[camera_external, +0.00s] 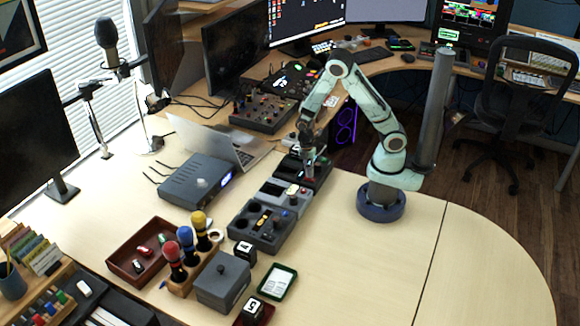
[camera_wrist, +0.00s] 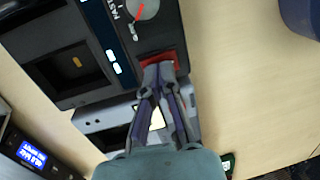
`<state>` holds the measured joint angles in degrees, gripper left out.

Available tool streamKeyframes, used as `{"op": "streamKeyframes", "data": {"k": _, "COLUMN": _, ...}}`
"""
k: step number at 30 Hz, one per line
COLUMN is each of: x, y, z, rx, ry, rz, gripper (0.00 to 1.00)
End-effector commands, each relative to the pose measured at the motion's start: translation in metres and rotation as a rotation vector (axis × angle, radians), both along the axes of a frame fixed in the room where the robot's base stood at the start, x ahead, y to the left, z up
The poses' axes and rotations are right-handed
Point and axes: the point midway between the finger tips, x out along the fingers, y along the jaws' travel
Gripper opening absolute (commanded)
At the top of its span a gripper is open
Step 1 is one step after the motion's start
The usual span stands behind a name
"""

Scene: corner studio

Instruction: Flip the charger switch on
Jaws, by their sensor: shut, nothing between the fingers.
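The charger is a black box; its panel (camera_wrist: 88,22) fills the upper left of the wrist view, and the box (camera_external: 322,172) lies under my gripper in the external view. A red switch (camera_wrist: 176,58) sits near its edge, below a round knob with a red pointer (camera_wrist: 142,9) marked "FAST". My gripper (camera_wrist: 158,70) is shut and empty. Its fingertips overlap the lower part of the red switch in the picture, hiding part of it; whether they touch it, I cannot tell. In the external view my gripper (camera_external: 308,166) points down over the charger.
A grey unit (camera_external: 285,196) and a dark unit with round wells (camera_external: 258,226) stand in line in front of the charger. An open laptop (camera_external: 232,148) and a grey box with a blue display (camera_external: 196,180) are to the left. Bare table lies to the right.

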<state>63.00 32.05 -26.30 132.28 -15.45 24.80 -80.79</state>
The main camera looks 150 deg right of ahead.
Motion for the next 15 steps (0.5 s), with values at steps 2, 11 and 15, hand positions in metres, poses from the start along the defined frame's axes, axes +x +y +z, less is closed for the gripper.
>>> {"op": "streamKeyframes", "data": {"k": 2, "x": 0.0, "y": 0.0, "z": 0.0, "rx": 0.0, "ry": 0.0, "rz": 0.0, "gripper": 0.0}}
{"op": "streamKeyframes", "data": {"k": 11, "x": 0.001, "y": 0.001, "z": 0.009, "rx": -0.002, "ry": -0.001, "rz": 0.001, "gripper": 0.0}}
{"op": "streamKeyframes", "data": {"k": 15, "x": 0.001, "y": 0.002, "z": 0.033, "rx": -0.007, "ry": -0.004, "rz": 0.002, "gripper": 0.0}}
